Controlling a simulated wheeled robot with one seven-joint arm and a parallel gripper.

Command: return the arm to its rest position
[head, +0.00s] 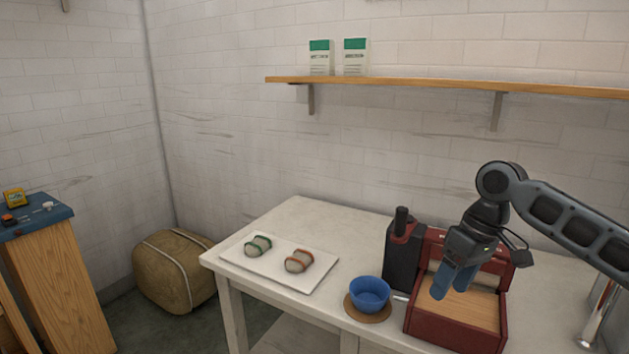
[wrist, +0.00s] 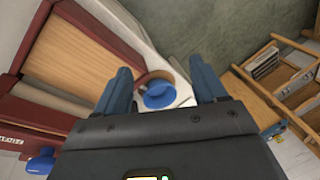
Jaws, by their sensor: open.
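My gripper (head: 453,284) hangs from my arm at the right of the head view, fingers pointing down, in front of or above the red box (head: 455,337) with its wooden panel. Its two blue fingers are apart, with nothing held between them. In the wrist view the gripper (wrist: 161,82) is also open and empty; a blue bowl (wrist: 158,96) shows in the gap, farther off. Two wool skeins lie on a white board at the table's left: one with a green band (head: 258,246) and one with a red band (head: 299,261).
The blue bowl (head: 369,292) stands on a round brown mat (head: 366,313), left of the red box. A dark upright case (head: 402,258) stands behind them. A wall shelf (head: 440,86) holds two green-and-white packets. A wooden stand (head: 55,290) and a tan bale (head: 172,275) are left of the table (head: 335,215).

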